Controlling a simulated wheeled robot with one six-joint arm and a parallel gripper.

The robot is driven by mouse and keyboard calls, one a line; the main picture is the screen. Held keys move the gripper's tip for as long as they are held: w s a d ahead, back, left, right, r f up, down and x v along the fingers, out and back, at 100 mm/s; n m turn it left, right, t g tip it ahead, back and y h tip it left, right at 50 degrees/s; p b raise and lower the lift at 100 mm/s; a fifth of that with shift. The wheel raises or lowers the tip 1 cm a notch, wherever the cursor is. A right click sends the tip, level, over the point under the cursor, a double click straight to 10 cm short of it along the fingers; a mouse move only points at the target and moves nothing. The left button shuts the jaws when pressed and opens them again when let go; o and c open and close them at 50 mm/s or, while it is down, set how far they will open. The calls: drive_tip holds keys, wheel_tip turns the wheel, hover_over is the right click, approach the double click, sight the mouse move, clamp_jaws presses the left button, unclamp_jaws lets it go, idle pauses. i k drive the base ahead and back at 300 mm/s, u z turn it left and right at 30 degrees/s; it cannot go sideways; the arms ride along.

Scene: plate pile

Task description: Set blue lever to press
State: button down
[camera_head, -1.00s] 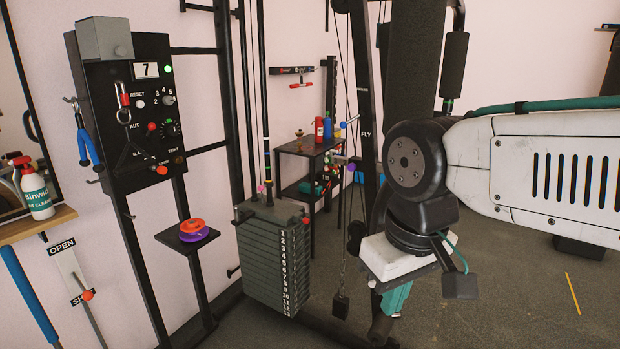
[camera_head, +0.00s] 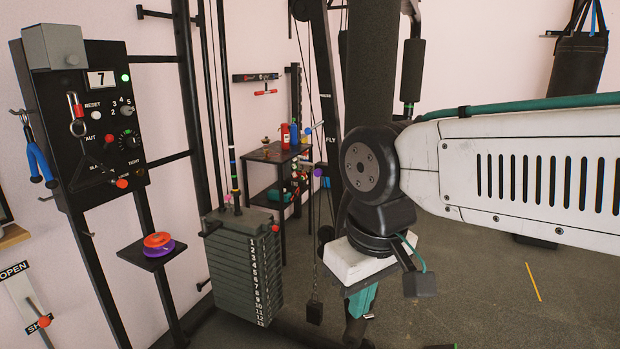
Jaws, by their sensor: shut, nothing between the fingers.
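A small blue knob (camera_head: 307,131), which looks like the blue lever's end, shows beside the dark machine post marked FLY (camera_head: 331,150). It is small and partly lost against the table things behind, so its exact setting is hard to read. My gripper (camera_head: 361,304) hangs below my white wrist, pointing down, in front of the machine and to the right of and nearer than the knob. Its teal fingers are shut and empty, touching nothing that I can see.
A numbered weight stack (camera_head: 243,268) stands left of centre. A black control panel (camera_head: 85,120) and a small shelf with orange and purple discs (camera_head: 158,245) are at left. A dark side table (camera_head: 275,153) holds bottles behind. Open floor (camera_head: 480,300) lies at right.

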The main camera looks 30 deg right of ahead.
sight(326, 119)
drive_tip(key=k, duration=1.35)
drive_tip(key=z, duration=0.1)
drive_tip(key=i, duration=1.95)
drive_tip(key=u, duration=0.45)
